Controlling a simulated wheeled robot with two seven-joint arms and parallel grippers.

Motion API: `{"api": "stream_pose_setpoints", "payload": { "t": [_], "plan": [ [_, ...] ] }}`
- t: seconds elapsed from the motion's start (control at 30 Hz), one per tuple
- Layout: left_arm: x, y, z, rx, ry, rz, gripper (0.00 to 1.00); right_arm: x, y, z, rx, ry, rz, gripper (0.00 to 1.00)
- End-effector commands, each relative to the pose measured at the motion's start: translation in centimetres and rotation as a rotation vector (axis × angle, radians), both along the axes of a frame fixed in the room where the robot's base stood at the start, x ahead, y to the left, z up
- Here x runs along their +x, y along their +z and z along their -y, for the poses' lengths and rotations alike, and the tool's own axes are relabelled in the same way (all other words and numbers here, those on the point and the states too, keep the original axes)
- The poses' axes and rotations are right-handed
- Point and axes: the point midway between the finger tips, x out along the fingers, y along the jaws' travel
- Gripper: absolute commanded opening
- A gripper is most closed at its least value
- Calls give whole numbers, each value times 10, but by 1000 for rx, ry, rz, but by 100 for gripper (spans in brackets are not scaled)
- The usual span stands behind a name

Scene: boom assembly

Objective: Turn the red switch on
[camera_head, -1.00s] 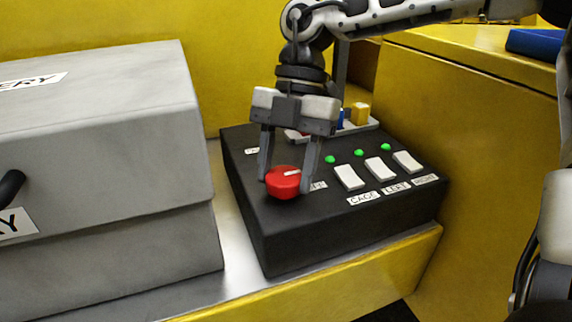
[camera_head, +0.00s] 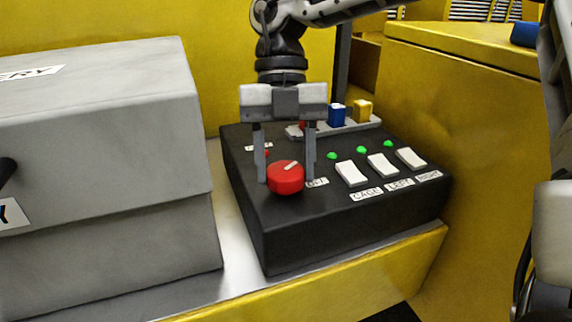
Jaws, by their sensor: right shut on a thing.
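The red switch (camera_head: 285,179) is a round knob with a white mark on its top, at the front left of the black control box (camera_head: 330,225). The mark points up and to the right, towards the side of the "OFF" label (camera_head: 317,183). Another label (camera_head: 257,147) lies up and left of the knob, partly hidden by a finger. My right gripper (camera_head: 286,172) reaches down from above with its fingers on either side of the knob, shut on it.
White rocker switches (camera_head: 382,165) with green lights stand at the box's right. Blue (camera_head: 337,115) and yellow (camera_head: 363,110) blocks sit on a tray behind. A grey battery case (camera_head: 95,130) stands left. A yellow wall (camera_head: 500,150) rises right.

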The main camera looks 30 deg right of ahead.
Motion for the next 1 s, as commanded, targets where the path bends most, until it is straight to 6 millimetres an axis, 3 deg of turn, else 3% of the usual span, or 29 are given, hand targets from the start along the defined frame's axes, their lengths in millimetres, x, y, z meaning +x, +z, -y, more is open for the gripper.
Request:
{"api": "stream_pose_setpoints", "payload": {
  "t": [1.0],
  "plan": [
    [0, -7, 2, -3, -7, 4, 47, 0, -1, -5, 0, 909, 0, 26]
  ]
}}
